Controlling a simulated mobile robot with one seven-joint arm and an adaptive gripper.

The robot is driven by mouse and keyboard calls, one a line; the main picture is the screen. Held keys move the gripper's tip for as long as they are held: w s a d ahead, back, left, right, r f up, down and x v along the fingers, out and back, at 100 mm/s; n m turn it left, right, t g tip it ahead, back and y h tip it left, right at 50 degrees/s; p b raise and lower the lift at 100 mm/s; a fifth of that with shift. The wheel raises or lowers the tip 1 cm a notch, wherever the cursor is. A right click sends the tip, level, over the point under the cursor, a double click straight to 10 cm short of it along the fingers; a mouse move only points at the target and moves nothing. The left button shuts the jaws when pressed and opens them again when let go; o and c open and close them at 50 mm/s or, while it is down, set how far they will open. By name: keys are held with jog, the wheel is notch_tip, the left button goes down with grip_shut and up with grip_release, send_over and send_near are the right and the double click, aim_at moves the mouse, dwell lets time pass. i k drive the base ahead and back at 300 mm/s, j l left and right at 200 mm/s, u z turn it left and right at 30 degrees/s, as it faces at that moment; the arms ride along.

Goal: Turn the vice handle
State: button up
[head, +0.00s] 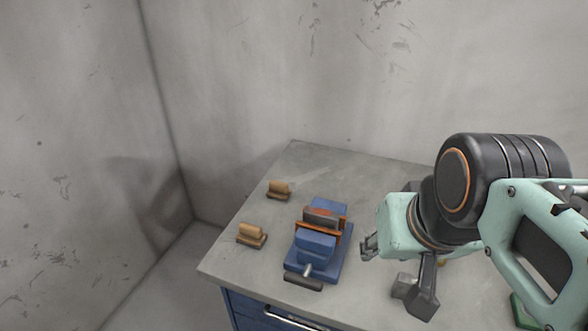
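A blue vice (316,247) with orange-brown jaw parts stands on the grey worktop, near its left side in the head view. Its handle (303,281) is a dark bar across the end of a short metal screw at the vice's near end. The bar lies roughly level, tilted slightly down to the right. My gripper (368,246) is to the right of the vice, apart from the handle, with its small grey fingers toward the vice. The finger gap is too small to judge.
Two wooden brush-like blocks, one farther back (278,190) and one nearer (251,235), lie left of the vice. The worktop (240,262) ends at the left and front, above a blue drawer unit (255,310). Grey walls (300,80) stand behind. A green item (523,312) shows at lower right.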

aim_at(303, 281)
jog(key=k+j, duration=0.1)
jog(key=j, duration=0.25)
jog(key=k+j, duration=0.1)
jog(key=j, duration=0.25)
jog(key=j+z, duration=0.1)
jog(key=j, duration=0.25)
jog(key=k+j, duration=0.15)
jog(key=j, duration=0.2)
